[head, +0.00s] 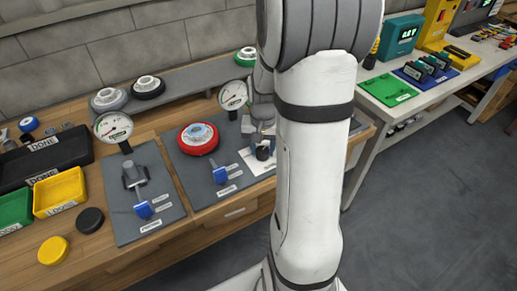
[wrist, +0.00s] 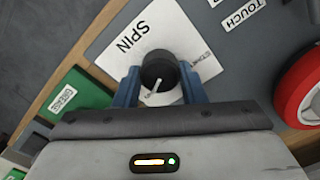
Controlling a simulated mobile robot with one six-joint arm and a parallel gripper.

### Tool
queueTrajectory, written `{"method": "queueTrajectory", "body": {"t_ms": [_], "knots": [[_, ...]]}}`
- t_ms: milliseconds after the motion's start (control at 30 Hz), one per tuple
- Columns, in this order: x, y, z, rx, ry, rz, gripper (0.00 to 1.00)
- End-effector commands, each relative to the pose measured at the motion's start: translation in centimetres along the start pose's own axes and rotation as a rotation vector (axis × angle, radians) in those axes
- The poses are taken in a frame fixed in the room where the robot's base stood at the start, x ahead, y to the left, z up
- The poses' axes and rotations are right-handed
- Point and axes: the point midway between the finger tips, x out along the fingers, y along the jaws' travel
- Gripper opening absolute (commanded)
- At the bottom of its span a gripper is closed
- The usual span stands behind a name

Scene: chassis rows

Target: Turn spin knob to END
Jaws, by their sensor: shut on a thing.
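The black spin knob (wrist: 158,66) stands on a white plate (wrist: 124,42) marked SPIN in the wrist view. Its pale pointer line runs toward the lower left in that picture, toward the palm of my gripper. Small lettering sits by the pointer and at the right of the knob, too small to read surely. My gripper (wrist: 160,80) is shut on the knob, one blue finger on each side. In the head view the knob (head: 262,153) shows as a dark spot beside my arm, and the white plate (head: 250,162) is partly hidden.
A red-rimmed round part (head: 198,139) lies on the grey panel near a blue switch (head: 220,174). A gauge (head: 233,96) stands behind. Another panel with a gauge (head: 113,127) is to the left. Yellow (head: 60,191) and green bins lie at far left. My arm hides the middle.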

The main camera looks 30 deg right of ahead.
Motion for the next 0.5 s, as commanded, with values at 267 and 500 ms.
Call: {"method": "queueTrajectory", "body": {"t_ms": [267, 500], "knots": [[0.11, 0.04, 0.18, 0.001, -0.006, 0.001, 0.46], [0.06, 0.01, 0.09, 0.000, -0.003, 0.000, 0.59]]}}
